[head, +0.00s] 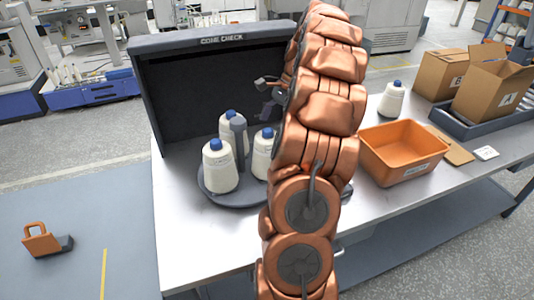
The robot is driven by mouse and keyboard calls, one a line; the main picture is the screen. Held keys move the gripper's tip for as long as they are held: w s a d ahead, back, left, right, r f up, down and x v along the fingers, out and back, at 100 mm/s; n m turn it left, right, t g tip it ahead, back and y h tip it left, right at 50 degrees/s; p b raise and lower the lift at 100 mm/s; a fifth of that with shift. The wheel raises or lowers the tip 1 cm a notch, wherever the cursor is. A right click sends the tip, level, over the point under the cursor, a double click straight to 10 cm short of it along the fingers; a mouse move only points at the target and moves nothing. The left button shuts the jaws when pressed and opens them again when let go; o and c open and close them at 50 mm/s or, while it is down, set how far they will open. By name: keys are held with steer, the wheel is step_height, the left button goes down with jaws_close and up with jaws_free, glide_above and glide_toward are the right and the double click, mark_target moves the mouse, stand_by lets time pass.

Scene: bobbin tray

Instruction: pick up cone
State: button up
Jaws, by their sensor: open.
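Three white cones with blue tops show on a round dark tray (232,200) in front of the "CONE CHECK" booth: a left cone (219,170), a back cone (226,130) and a right cone (262,160) partly covered by my arm. A grey post (239,140) stands among them. Another white cone (391,102) stands alone on the table, right of my arm. My gripper (267,95) is partly hidden behind my arm; its dark fingers show open in front of the booth, above the tray and apart from the cones. Part of the tray is hidden.
The dark booth (150,100) closes off the back left of the table (180,250). An orange bin (403,172) sits right of my arm. Cardboard boxes B (440,78) and A (490,95) stand farther right. A small white card (486,153) lies near them. The table's front left is clear.

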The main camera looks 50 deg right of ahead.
mark_target(265, 142)
steer(key=shift+w+a+p+x, duration=0.1)
steer(key=shift+p+x, duration=0.35)
steer(key=shift+x, duration=0.35)
steer(key=shift+w+a+p+x, duration=0.1)
steer(key=shift+p+x, duration=0.35)
steer(key=shift+x, duration=0.35)
steer(key=shift+p+x, duration=0.3)
steer(key=shift+x, duration=0.9)
steer(key=c, duration=1.6)
